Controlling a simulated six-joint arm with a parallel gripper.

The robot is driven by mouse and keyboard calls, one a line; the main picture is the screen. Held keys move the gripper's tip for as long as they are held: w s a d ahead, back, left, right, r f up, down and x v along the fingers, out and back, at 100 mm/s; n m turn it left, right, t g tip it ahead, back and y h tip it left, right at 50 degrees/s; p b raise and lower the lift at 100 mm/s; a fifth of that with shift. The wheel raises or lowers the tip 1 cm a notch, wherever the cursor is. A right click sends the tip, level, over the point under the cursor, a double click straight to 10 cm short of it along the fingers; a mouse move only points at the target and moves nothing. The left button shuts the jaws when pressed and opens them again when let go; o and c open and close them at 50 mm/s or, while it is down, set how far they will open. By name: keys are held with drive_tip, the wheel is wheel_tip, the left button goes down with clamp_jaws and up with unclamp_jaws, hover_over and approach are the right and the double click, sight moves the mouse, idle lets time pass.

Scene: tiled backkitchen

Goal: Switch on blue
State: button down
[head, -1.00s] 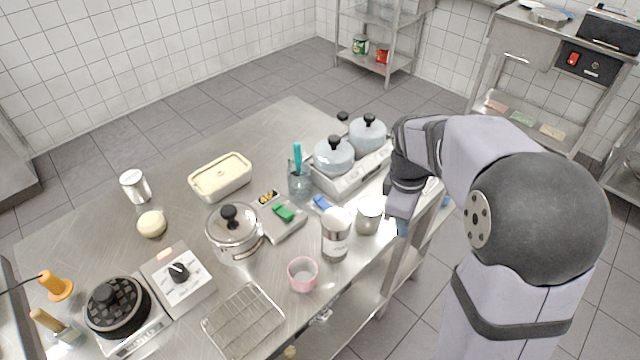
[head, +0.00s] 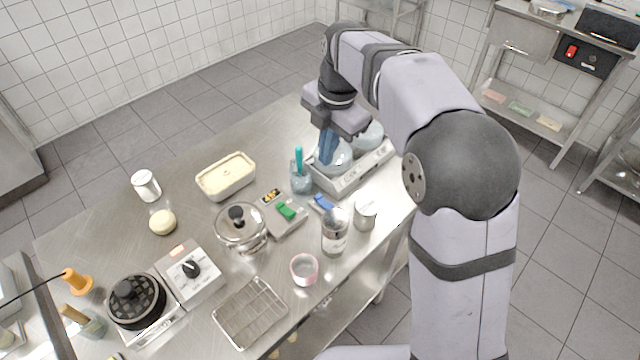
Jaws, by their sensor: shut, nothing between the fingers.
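Whether either switch is on or off is too small to tell. My gripper (head: 328,150) is shut and empty, pointing down in front of the pots in the picture, behind and above the blue switch and apart from it.
A teal-handled tool stands in a glass jar (head: 301,181) between my gripper and the switches. A two-plate cooker (head: 350,180) with pots is at the right.

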sight(319, 197)
drive_tip(key=shift+f, duration=0.15)
drive_tip(key=f+p, duration=0.1)
drive_tip(key=f, duration=0.3)
drive_tip(key=w+a+f+p, duration=0.1)
drive_tip(key=f, duration=0.3)
drive_tip(key=f+p, duration=0.2)
drive_tip(key=f, duration=0.3)
drive_tip(key=shift+w+a, duration=0.15)
drive_tip(key=shift+f, duration=0.35)
drive_tip(key=shift+w+a+f+b, duration=0.2)
drive_tip(key=shift+f+b, duration=0.3)
drive_tip(key=shift+f, duration=0.05)
drive_tip(key=shift+r, duration=0.25)
drive_tip(key=shift+s+d, duration=0.15)
drive_tip(key=shift+s+d+r, duration=0.2)
drive_tip(key=shift+s+d, duration=0.2)
drive_tip(key=shift+s, duration=0.05)
